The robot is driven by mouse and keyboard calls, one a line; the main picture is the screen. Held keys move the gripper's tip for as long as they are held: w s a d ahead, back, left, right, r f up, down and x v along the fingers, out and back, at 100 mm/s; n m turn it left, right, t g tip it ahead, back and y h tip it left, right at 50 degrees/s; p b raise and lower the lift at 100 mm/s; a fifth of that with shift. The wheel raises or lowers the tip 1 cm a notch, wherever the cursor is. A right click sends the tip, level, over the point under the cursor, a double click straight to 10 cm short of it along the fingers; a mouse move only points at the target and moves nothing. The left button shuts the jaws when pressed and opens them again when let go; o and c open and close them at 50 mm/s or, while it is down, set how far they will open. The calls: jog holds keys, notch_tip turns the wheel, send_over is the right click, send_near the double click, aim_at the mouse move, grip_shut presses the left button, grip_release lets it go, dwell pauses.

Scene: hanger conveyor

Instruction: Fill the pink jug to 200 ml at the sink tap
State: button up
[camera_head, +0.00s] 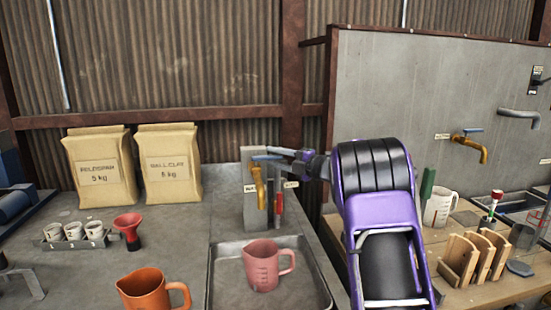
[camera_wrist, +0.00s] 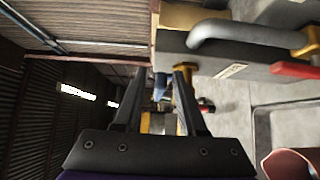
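The pink jug (camera_head: 264,268) stands upright in the grey sink basin (camera_head: 215,280); its rim also shows at the lower right of the wrist view (camera_wrist: 288,164). Its inside is too small to read a water level. A brass tap (camera_head: 259,190) with a blue lever (camera_head: 262,157) is mounted behind the basin, its spout above and behind the jug. A red-handled tap (camera_head: 278,203) is beside it. My gripper (camera_head: 288,154) is at the blue lever's height, just right of the tap. In the wrist view, its fingers (camera_wrist: 160,72) are apart, with the blue lever (camera_wrist: 160,88) seen between them; contact is unclear.
An orange jug (camera_head: 146,291), a red funnel (camera_head: 128,229) and a rack of numbered cups (camera_head: 74,232) stand left of the sink. On the right bench are a white jug (camera_head: 439,207) and a wooden rack (camera_head: 474,257).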

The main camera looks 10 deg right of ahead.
grip_shut()
dwell(1.2)
